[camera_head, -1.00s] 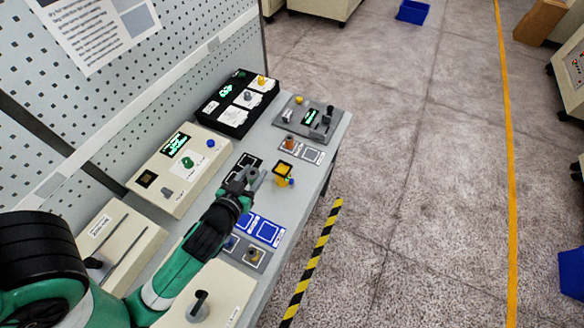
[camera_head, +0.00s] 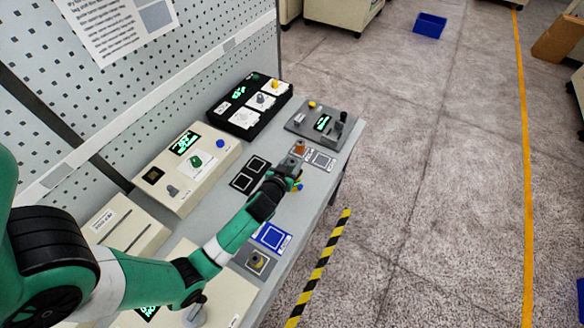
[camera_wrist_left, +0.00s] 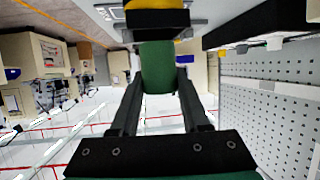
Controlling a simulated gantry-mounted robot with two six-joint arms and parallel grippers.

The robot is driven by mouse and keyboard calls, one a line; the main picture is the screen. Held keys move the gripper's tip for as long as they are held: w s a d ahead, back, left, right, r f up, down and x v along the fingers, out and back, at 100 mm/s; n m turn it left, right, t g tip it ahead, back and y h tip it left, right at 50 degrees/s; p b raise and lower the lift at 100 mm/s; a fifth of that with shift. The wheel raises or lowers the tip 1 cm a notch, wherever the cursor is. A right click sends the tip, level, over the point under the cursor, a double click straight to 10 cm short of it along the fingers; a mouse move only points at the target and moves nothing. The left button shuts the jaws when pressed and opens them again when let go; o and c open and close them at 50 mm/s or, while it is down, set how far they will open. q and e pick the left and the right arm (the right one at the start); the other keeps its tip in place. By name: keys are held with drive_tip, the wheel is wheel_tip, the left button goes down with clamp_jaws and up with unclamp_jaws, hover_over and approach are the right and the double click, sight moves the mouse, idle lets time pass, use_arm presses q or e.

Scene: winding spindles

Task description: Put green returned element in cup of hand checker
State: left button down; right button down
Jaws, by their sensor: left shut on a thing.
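My left gripper (camera_head: 291,181) is shut on a green cylinder, the green returned element (camera_wrist_left: 158,68), seen between both fingers in the left wrist view. The element's far end meets or overlaps a black collar (camera_wrist_left: 158,24) with yellow beyond it; I take this to be the cup of the hand checker. I cannot tell whether the end is inside the cup. In the head view the gripper mostly hides the yellow hand checker, and only small yellow and blue bits (camera_head: 298,186) show beside the fingers. My right gripper is not in view.
A cream tester (camera_head: 160,186) with a green knob (camera_head: 195,161) stands along the pegboard. Behind are a black box (camera_head: 240,117) and a grey device (camera_head: 305,124). A black-framed mat (camera_head: 250,174) and a blue mat (camera_head: 272,237) lie nearby. The table's right edge is close.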

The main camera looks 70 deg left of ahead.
use_arm(q)
drive_tip(key=shift+f, duration=1.05)
drive_tip(key=shift+f, duration=0.1)
drive_tip(key=c, duration=0.8)
unclamp_jaws()
drive_tip(key=shift+f+b, duration=0.1)
drive_tip(key=shift+b, duration=0.2)
drive_tip(key=shift+c, duration=0.2)
drive_tip(key=o, duration=0.5)
drive_tip(key=shift+c, duration=0.2)
drive_tip(key=shift+r+p, duration=0.3)
drive_tip(key=v, duration=1.2)
drive_tip(key=shift+p, duration=0.4)
